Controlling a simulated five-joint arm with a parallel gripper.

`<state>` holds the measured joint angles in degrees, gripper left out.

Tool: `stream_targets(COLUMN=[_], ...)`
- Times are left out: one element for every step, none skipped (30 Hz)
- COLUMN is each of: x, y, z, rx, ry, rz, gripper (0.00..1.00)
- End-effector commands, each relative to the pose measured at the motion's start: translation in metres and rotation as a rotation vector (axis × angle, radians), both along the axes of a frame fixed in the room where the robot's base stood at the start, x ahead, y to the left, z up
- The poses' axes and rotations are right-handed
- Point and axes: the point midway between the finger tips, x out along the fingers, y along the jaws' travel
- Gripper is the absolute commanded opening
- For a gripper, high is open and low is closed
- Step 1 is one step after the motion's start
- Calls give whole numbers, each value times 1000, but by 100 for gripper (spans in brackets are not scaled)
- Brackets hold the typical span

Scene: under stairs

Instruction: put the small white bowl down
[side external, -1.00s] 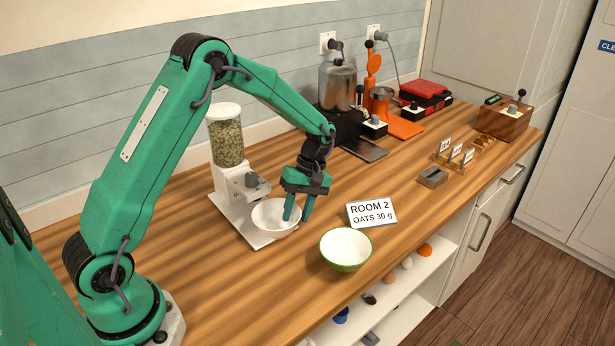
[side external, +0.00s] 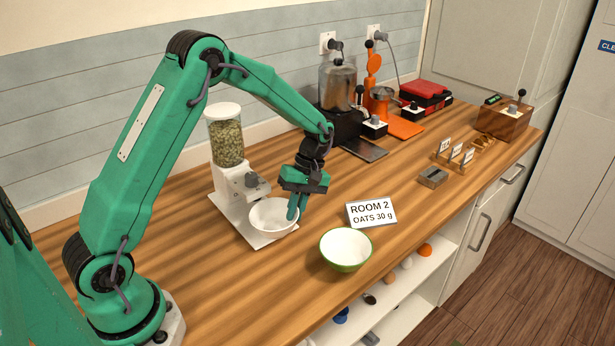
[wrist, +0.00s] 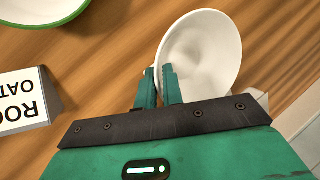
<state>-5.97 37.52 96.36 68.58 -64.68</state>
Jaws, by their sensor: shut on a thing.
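The small white bowl (side external: 266,218) is at the white base plate of the grain dispenser, under its spout, in the side view. Whether it touches the plate is hard to tell. My gripper (side external: 293,212) points down at the bowl's right side, its fingers close together on the rim. In the wrist view the bowl (wrist: 205,50) lies just beyond my gripper (wrist: 160,76), with the rim between the two fingertips. The bowl's inside looks empty.
The dispenser (side external: 226,140) of pale green grain stands behind the bowl. A green-rimmed white bowl (side external: 346,249) and a "ROOM 2 OATS 30 g" card (side external: 371,213) stand to the right. The counter's front edge drops to open shelves.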

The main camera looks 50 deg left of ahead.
Motion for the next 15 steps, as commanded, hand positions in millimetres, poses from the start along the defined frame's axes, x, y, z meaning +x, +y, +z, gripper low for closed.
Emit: stream_targets(x=[-4, -6, -9, -12, -15, -20, -23, -28, -33, -37, -42, -48, -53, -58, -65], y=[0, 0, 0, 0, 0, 0, 0, 0, 0, 0, 0, 0, 0, 0, 0], z=[1, 1, 1, 1, 1, 1, 1, 1, 1, 1, 1, 1, 1, 1, 1], rx=[0, -1, -1, -1, -2, -2, -2, -3, -3, -3, -4, -5, -5, -6, -6], ry=[-1, -2, -1, -1, 0, -1, -2, 0, -1, -2, -1, -1, -1, -2, -2], rz=[0, 0, 1, 1, 1, 2, 2, 2, 2, 2, 3, 3, 3, 4, 4], gripper=[0, 0, 0, 0, 0, 0, 0, 0, 0, 0, 0, 0, 0, 0, 0])
